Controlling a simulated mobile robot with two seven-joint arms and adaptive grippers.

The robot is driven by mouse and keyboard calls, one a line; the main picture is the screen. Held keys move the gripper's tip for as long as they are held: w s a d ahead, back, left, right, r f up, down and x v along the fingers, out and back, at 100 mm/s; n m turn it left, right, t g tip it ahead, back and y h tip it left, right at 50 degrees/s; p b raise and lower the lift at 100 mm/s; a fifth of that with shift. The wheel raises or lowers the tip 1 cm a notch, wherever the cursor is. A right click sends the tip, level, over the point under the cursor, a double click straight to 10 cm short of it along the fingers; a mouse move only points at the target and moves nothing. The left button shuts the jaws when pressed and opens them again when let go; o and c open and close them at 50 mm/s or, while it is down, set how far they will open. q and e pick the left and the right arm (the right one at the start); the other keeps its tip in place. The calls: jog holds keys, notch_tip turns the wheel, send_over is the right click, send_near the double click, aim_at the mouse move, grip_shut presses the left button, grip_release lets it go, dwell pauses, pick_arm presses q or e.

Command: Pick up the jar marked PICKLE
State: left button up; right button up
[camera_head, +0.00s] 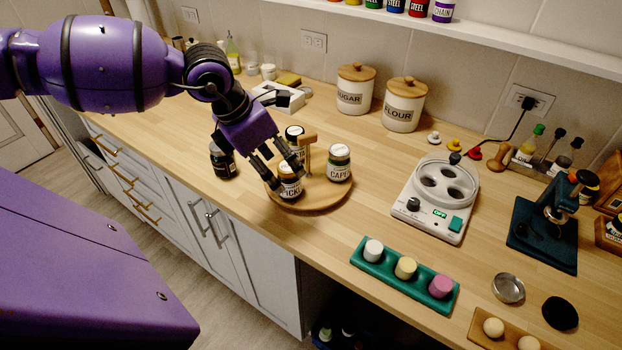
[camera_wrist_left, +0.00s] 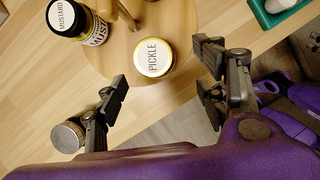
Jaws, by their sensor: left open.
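The PICKLE jar (camera_head: 290,188) stands upright on a round wooden tray (camera_head: 315,196), its label partly covered by a finger in the head view. In the left wrist view its pale round lid (camera_wrist_left: 153,57) reads PICKLE and lies between and slightly beyond the fingertips. My left gripper (camera_head: 271,174) is open and empty above and beside the jar; its spread fingers also show in the left wrist view (camera_wrist_left: 160,76). Whether a finger touches the jar I cannot tell. My right gripper is not in view.
A CAPER jar (camera_head: 339,163) and a MUSTARD jar (camera_wrist_left: 66,18) stand near the PICKLE jar, around the tray's wooden post (camera_head: 307,150). A dark jar (camera_head: 222,161) stands on the counter left of the tray. A white device (camera_head: 436,199) and green holder (camera_head: 404,276) are to the right.

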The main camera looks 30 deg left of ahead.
aim_at(289, 178)
pick_arm(q)
jog(key=shift+w+a+f, duration=0.1)
jog(key=shift+w+f, duration=0.1)
jog(key=shift+f, duration=0.05)
jog(key=x, duration=0.6)
jog(key=shift+w+f, duration=0.3)
jog(key=shift+w, duration=0.05)
jog(key=shift+c, duration=0.4)
jog(key=c, duration=1.4)
